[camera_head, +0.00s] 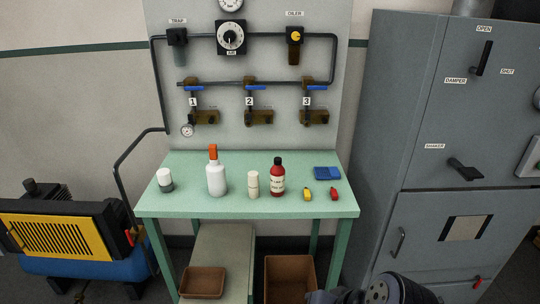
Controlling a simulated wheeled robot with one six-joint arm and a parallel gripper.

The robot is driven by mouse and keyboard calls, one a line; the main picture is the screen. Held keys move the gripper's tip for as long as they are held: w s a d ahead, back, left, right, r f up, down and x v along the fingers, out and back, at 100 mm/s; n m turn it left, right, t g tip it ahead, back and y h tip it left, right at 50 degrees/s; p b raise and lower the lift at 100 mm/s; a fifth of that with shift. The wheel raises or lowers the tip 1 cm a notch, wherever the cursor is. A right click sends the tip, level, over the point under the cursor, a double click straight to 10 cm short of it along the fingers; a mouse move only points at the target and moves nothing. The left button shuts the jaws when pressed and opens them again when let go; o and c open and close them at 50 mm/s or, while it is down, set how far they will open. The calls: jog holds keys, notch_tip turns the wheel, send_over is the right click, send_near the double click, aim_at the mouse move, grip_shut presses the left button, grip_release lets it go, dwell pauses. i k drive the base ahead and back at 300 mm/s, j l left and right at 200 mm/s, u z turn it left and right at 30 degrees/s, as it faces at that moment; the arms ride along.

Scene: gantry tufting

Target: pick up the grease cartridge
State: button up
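A slim cream-coloured cylinder (253,185) stands upright on the green table (180,209), just left of a red bottle with a black cap (278,178). It looks most like the grease cartridge, but I can read no label on it. A shorter white and grey cylinder (165,180) stands at the table's left. A white bottle with an orange top (216,173) stands between the two cylinders. Part of my arm shows at the bottom edge, right of centre, in front of the table. My gripper's fingers are not in view.
A small yellow item (307,194), a small red item (334,193) and a blue item (327,173) lie on the table's right. Pipes and valves are on the panel (225,130) behind. A grey cabinet (400,120) stands right. Brown bins (290,280) sit below.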

aim_at(253, 176)
jog(key=i+j, duration=0.45)
jog(key=j, duration=0.15)
jog(key=i+j, duration=0.4)
jog(key=j, duration=0.15)
jog(key=i+j, duration=0.45)
jog(key=j, duration=0.15)
